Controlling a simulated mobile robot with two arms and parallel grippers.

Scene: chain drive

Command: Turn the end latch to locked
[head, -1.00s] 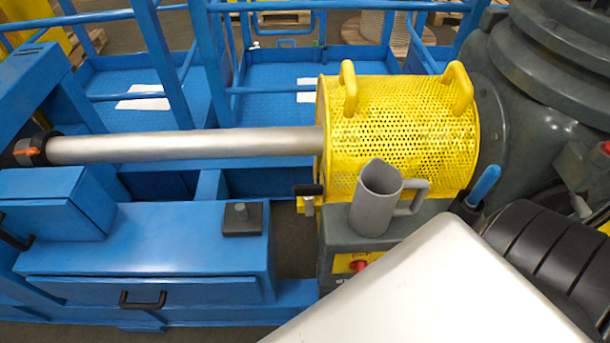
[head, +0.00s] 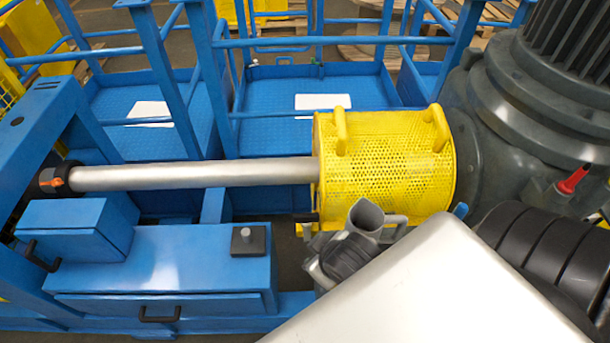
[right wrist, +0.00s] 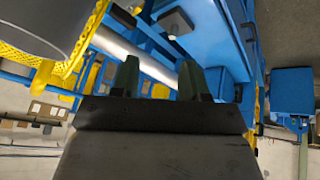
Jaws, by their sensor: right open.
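The yellow perforated guard (head: 385,172) sits around the right part of the steel shaft (head: 195,174). A small black handle on a yellow bracket (head: 306,218), at the guard's lower left end, looks like the end latch; whether it is locked I cannot tell. My left gripper is not in view.
A blue cabinet with a drawer (head: 180,265) is at the left, with a black block (head: 248,240) on top. A dark motor housing (head: 530,100) is at the right. Blue railings stand behind.

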